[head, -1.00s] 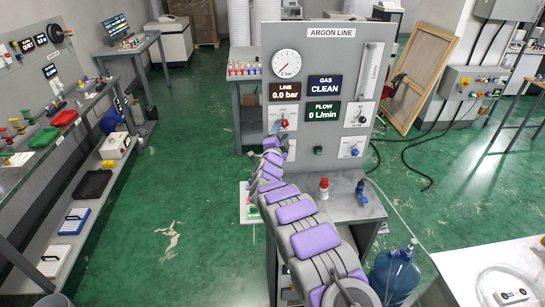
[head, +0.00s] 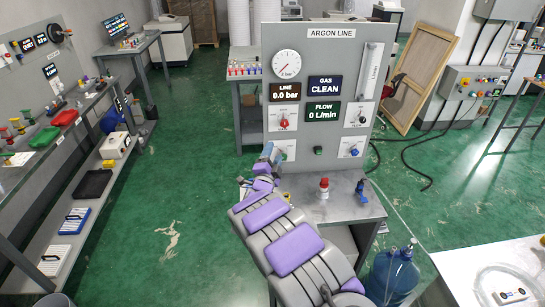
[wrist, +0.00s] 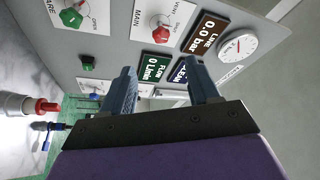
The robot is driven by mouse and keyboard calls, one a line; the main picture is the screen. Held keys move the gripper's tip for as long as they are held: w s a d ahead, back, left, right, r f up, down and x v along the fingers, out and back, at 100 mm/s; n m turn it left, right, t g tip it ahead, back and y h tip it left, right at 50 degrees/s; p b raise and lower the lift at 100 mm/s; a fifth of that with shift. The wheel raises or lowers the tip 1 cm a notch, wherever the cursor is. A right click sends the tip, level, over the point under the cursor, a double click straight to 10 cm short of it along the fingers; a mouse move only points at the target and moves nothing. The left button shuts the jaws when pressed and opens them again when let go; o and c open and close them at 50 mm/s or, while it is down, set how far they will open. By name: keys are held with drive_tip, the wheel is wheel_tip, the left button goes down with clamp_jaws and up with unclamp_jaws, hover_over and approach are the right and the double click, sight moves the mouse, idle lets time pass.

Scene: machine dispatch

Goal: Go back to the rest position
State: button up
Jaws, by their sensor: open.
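My gripper (head: 270,152) is in front of the lower left of the grey argon panel (head: 340,55). In the wrist view my gripper (wrist: 163,78) has its two blue-grey fingers apart, with nothing seen between them. The panel's red knob (head: 284,123) and a green knob (wrist: 70,18) show in the wrist view clear of the fingers. The panel displays read line 0.0 bar, gas clean and flow 0 L/min. My arm reaches up from the bottom of the head view.
A grey bench (head: 345,205) below the panel bears a red-topped fitting (head: 324,188) and a blue fitting (head: 361,190). A blue water jug (head: 390,275) stands at lower right. A shelf bench lines the left. Green floor (head: 190,195) between is clear.

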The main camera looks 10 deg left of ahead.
drive_tip(key=shift+s+f, duration=0.1)
drive_tip(key=shift+s, duration=0.1)
drive_tip(key=s+d+r+n+g+y+b, duration=0.1)
drive_tip(key=s+d+r+n+g, duration=0.15)
drive_tip(key=s+d+g, duration=0.35)
drive_tip(key=s+d+r+n+g+y+b, duration=0.1)
drive_tip(key=s+d+r+n+g, duration=0.2)
drive_tip(key=d, duration=0.4)
drive_tip(key=s+d+f+n+g, duration=0.1)
drive_tip(key=s+d+g, duration=0.3)
drive_tip(key=s, duration=1.2)
drive_tip(key=s+d+f+n+g+b, duration=0.1)
drive_tip(key=s+d+n+g, duration=0.3)
drive_tip(key=s, duration=1.3)
drive_tip(key=s+d+f+n+g, duration=0.1)
drive_tip(key=s+d+n+g, duration=0.2)
drive_tip(key=s+d, duration=0.4)
drive_tip(key=s+g, duration=0.1)
drive_tip(key=s, duration=0.8)
drive_tip(key=shift+s+f+g+h+b, duration=0.25)
drive_tip(key=shift+s+g+h+b, duration=0.05)
drive_tip(key=shift+g+b, duration=0.1)
